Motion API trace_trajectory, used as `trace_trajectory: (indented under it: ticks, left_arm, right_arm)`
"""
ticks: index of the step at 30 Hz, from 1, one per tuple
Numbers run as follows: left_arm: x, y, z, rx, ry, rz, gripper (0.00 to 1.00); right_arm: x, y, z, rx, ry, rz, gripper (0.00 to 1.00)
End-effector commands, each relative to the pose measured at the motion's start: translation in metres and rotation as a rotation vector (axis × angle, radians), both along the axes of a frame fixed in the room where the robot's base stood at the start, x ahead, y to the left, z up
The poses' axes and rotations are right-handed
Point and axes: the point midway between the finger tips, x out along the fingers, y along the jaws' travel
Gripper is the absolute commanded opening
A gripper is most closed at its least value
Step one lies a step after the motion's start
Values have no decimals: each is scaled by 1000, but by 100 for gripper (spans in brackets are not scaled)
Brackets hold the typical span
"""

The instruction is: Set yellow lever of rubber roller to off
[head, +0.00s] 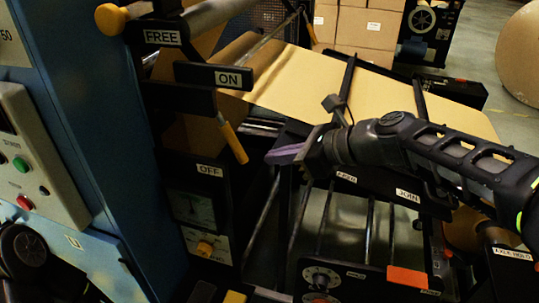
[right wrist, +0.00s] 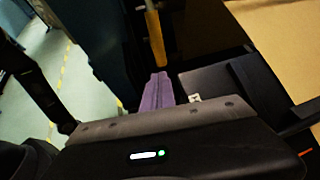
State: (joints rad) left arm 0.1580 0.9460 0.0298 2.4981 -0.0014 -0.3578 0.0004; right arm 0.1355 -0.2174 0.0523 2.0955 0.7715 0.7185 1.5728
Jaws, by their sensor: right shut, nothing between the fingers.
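The yellow lever (head: 232,142) hangs from a dark bracket on the machine, its grip slanting down to the right. Its grip lies below the ON label (head: 234,78) and above and to the right of the OFF label (head: 210,170). My right gripper (head: 272,156) has purple fingers, shut and empty, pointing left just to the right of the grip's lower end. In the right wrist view the fingers (right wrist: 160,88) are together, with the yellow lever (right wrist: 155,36) just beyond their tips. Contact cannot be told. My left gripper is not in view.
A yellow ball knob (head: 111,19) sits near the FREE label (head: 162,37). A blue cabinet with a button panel (head: 32,160) stands at left. Brown paper (head: 300,82) runs behind my right arm. Dark bars and a JOIN plate (head: 407,195) lie below it.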

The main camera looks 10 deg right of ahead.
Motion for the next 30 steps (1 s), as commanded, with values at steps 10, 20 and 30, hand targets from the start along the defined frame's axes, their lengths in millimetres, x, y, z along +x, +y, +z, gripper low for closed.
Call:
trace_trajectory:
  ticks: [10,20,30]
  left_arm:
    - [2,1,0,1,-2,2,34]
    - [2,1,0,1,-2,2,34]
    - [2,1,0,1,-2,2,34]
  right_arm:
    - [-46,-49,29,-1,-4,-6,0]
    - [-56,-57,34,-1,0,-2,0]
    - [-55,-57,34,-1,-1,-2,0]
